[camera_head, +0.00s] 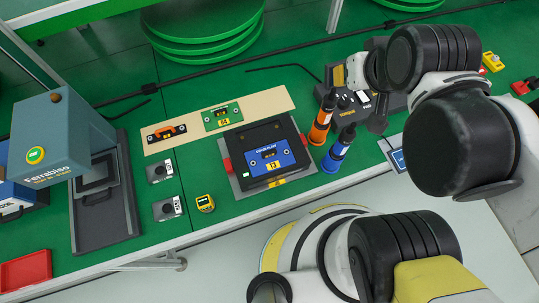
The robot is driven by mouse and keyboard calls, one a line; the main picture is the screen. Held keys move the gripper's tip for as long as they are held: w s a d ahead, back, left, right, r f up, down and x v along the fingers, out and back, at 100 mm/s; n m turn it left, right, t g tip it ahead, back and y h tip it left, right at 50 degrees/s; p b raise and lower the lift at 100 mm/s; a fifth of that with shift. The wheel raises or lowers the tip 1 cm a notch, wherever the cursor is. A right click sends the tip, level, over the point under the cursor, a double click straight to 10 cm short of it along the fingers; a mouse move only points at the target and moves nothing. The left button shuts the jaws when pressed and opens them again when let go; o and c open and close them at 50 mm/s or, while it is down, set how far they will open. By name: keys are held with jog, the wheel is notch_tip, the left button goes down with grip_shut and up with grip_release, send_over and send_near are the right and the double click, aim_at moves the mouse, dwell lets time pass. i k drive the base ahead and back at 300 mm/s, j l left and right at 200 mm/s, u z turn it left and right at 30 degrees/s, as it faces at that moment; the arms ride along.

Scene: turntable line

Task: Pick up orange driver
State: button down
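The orange driver (321,121), with a black upper end, stands upright on the green bench right of the middle. A similar blue driver (338,152) stands close to its right and nearer the front edge. My arm reaches in from the right, and its end, my gripper (377,122), hangs over the dark equipment to the right of the orange driver, apart from it. The fingers are dark against a dark background, so their opening is unclear. I see nothing held.
A black fixture with a blue plate (270,158) stands just left of the drivers. A dark torque unit (345,105) is behind them. A beige strip (190,135) carries orange and green parts. A grey-blue press (50,140) stands at left. Green bench between press and fixture is partly free.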

aim_at(322, 120)
jog(key=k+j+z, duration=0.2)
jog(key=z, duration=0.25)
jog(key=k+j+z, duration=0.25)
jog(key=z, duration=0.15)
jog(key=k+j+z, duration=0.15)
jog(key=z, duration=0.3)
jog(key=k+z, duration=0.45)
jog(key=i, duration=0.1)
